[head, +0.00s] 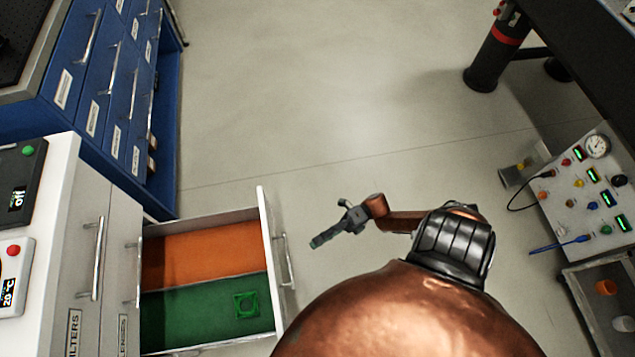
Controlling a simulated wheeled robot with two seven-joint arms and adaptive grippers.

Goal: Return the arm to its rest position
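My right gripper (320,238) is dark grey, at the end of my copper-coloured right arm (400,221). It is over the floor, just right of the open drawer's front in the picture, and points down and left. It appears edge-on, so I cannot tell how far its fingers are apart. I see nothing held in it. My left gripper and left arm are not in view.
An open drawer (266,240) sticks out at lower left, with an orange section (200,250) and a green section (185,318) holding a small green square frame (246,304). Blue cabinets (105,75) stand upper left. An instrument panel (590,185) stands right. The central floor is clear.

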